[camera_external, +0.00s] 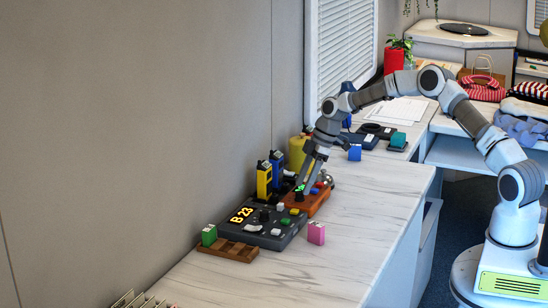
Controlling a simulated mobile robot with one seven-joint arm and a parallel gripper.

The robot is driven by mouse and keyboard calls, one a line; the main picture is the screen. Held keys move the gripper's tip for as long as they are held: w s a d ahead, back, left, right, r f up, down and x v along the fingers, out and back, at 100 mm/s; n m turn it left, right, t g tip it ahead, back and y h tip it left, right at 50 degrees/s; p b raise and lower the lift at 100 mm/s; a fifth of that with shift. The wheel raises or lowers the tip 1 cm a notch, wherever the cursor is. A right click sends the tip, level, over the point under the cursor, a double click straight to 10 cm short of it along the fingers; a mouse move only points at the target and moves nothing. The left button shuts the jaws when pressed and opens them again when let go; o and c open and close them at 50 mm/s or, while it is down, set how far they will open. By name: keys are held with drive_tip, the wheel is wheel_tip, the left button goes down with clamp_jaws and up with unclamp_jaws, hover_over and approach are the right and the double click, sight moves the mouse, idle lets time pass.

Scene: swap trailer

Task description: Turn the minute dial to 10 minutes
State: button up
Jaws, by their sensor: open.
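A brown-orange box (317,205) stands on the white marbled counter near the wall, with a dark knob (298,196) and a small green light or display on it. My gripper (303,187) points down over this box, its fingertips close to the knob; I cannot tell whether they touch it. The jaws are open, though their gap is too small to see clearly. Next to the box, nearer the camera, lies a dark grey console (282,236) with a yellow display that seems to read "B 23", a black knob and several buttons. Dial markings are too small to read.
A wooden tray (228,251) with a green block (209,235) lies left of the console. A pink block (316,233) stands at its right. Yellow (264,180) and blue (277,168) handheld devices stand behind. A blue block (355,153) stands farther back.

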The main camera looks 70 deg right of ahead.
sight(300, 196)
drive_tip(key=shift+x, duration=1.2)
clamp_jaws()
